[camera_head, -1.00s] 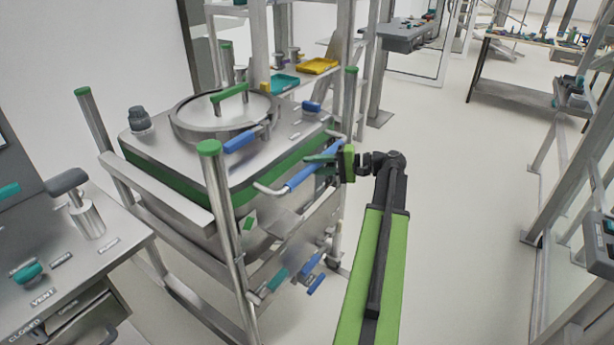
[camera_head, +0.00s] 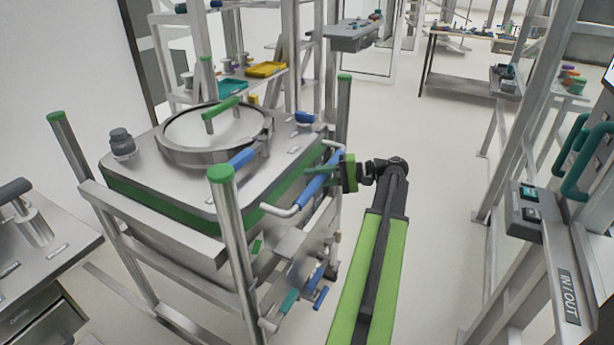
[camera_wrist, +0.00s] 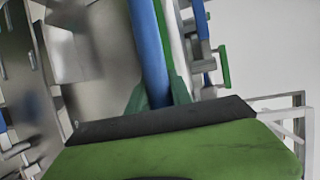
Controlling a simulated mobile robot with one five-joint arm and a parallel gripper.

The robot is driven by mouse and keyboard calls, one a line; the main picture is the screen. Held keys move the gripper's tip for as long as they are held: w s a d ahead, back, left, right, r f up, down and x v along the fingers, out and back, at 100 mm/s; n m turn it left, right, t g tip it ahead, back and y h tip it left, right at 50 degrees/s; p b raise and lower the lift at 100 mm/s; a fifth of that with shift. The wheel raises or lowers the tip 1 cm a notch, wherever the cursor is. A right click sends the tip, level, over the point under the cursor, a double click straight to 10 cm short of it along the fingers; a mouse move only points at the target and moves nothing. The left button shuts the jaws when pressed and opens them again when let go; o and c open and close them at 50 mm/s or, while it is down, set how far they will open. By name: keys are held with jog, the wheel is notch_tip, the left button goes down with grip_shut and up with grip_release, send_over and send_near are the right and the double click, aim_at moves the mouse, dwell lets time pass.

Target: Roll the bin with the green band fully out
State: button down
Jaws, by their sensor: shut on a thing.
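The bin with the green band (camera_head: 165,207) is a steel box with a round lid and a green lid handle (camera_head: 221,108). It stands in a wheeled metal frame with green-capped posts (camera_head: 222,176). A bar handle with a blue grip (camera_head: 318,184) sticks out from its right side. My gripper (camera_head: 326,170) is shut on this blue grip at the right of the bin. In the wrist view the blue grip (camera_wrist: 150,50) runs down between my green fingers (camera_wrist: 158,95). The fingertips are partly hidden by the grip and the gripper body.
A steel counter (camera_head: 60,240) stands close at the left. A rack with teal and yellow trays (camera_head: 265,69) is behind the bin. A metal frame with an IN/OUT label (camera_head: 568,297) stands at the right. Open floor (camera_head: 430,180) lies between the bin and that frame.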

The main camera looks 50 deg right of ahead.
aim_at(327, 175)
jog(key=shift+x, duration=0.9)
jog(key=c, duration=1.5)
grip_release()
jog(key=shift+w+f, duration=0.1)
jog(key=shift+w, duration=0.05)
jog(key=o, duration=0.4)
jog(key=shift+a, duration=0.1)
jog(key=shift+c, duration=0.2)
jog(key=p+v, duration=0.1)
jog(key=v, duration=0.7)
jog(key=shift+w, duration=0.15)
jog(key=shift+w+a, duration=0.1)
